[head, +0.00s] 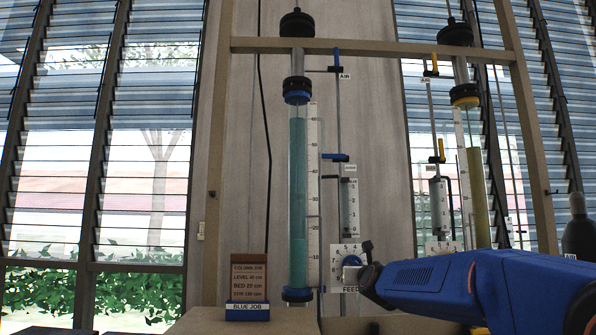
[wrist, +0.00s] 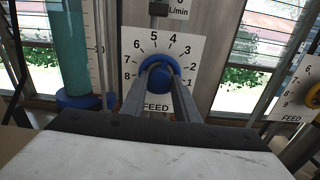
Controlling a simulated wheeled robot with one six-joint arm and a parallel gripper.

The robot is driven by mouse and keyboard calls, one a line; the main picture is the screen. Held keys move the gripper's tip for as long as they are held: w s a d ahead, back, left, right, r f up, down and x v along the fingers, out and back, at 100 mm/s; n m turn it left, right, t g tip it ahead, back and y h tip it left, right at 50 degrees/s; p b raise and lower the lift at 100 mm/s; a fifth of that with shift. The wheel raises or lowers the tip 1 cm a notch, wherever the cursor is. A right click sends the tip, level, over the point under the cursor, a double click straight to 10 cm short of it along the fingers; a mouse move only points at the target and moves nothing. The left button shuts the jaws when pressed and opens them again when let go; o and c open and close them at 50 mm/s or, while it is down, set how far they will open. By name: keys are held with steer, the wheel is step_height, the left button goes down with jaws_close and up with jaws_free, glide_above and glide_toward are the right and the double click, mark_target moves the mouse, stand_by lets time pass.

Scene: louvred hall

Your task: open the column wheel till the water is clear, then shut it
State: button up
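The blue-collared column (head: 298,200) stands upright in the middle of the head view, filled with cloudy teal water; its lower part shows in the wrist view (wrist: 68,50). Beside its foot is a white numbered dial plate marked FEED (wrist: 190,50), with a blue wheel (wrist: 157,80) at its centre. My gripper (wrist: 160,72) reaches the wheel with one finger on each side, and blue fills the gap between the fingers. In the head view my gripper (head: 360,270) partly hides the wheel and dial.
A yellow-collared column (head: 478,190) with yellow-green water stands right, with its own FEED dial (wrist: 305,90). A BLUE JOB card (head: 248,285) stands left of the blue column. Blue (head: 337,157) and yellow (head: 438,158) valve handles sit higher. A dark bottle (head: 578,230) is far right.

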steer(key=shift+o, duration=0.5)
steer(key=shift+s+r, duration=0.15)
steer(key=shift+r, duration=0.05)
steer(key=shift+s+f, duration=0.1)
steer(key=shift+s, duration=2.3)
steer(key=s, duration=1.7)
steer(key=shift+s, duration=0.2)
